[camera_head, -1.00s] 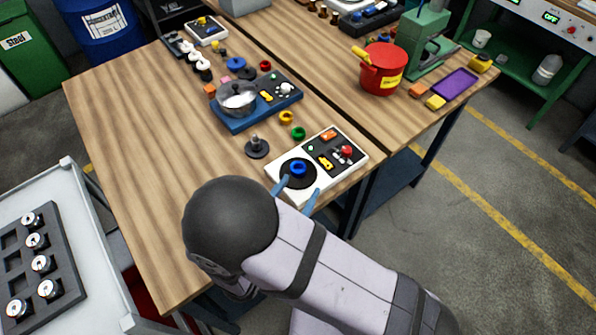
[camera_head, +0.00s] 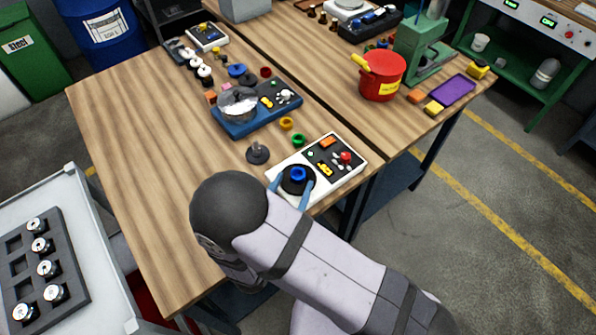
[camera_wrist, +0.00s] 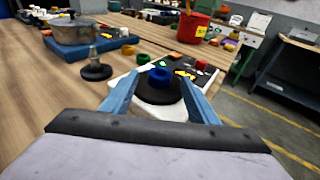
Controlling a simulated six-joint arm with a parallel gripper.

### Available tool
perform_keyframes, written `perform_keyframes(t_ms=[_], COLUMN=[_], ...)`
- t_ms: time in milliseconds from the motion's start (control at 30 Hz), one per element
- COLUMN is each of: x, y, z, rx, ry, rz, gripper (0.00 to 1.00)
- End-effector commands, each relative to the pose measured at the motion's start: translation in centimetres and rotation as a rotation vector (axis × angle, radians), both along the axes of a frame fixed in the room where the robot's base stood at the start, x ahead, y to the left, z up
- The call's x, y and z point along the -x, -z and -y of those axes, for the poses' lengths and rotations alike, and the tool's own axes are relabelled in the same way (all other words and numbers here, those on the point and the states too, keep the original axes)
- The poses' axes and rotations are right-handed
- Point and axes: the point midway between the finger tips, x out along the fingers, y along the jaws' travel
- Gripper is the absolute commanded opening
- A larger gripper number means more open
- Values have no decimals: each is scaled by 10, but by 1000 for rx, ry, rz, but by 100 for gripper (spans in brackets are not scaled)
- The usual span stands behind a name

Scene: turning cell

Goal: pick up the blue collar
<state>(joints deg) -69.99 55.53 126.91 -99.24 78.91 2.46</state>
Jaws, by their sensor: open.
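The blue collar (camera_head: 298,174) sits on a round black disc (camera_head: 291,189) on the white control box near the table's front right edge. In the wrist view the blue collar (camera_wrist: 159,75) lies between and a little beyond my fingers. My gripper (camera_head: 290,190) is open, with one blue finger on each side of the disc. In the wrist view my gripper (camera_wrist: 158,92) has its fingers apart with nothing held between them. I cannot tell whether the fingers touch the disc.
The white control box (camera_head: 352,178) carries buttons and a red knob. A blue unit (camera_head: 236,126) holds a silver bowl. The table's left part (camera_head: 140,150) is clear.

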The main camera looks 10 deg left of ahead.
Motion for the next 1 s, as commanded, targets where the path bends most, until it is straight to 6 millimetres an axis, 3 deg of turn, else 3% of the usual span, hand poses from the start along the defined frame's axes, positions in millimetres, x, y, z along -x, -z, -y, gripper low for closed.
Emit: perform_keyframes(t_ms=[200, 533, 733, 1000], x=[-23, -27, -27, -27], y=[2, 5, 5, 4], z=[5, 6, 5, 5], rx=[1, 0, 0, -1], ry=[3, 0, 0, 0], rz=[0, 0, 0, 1], gripper=[54, 54, 6, 6])
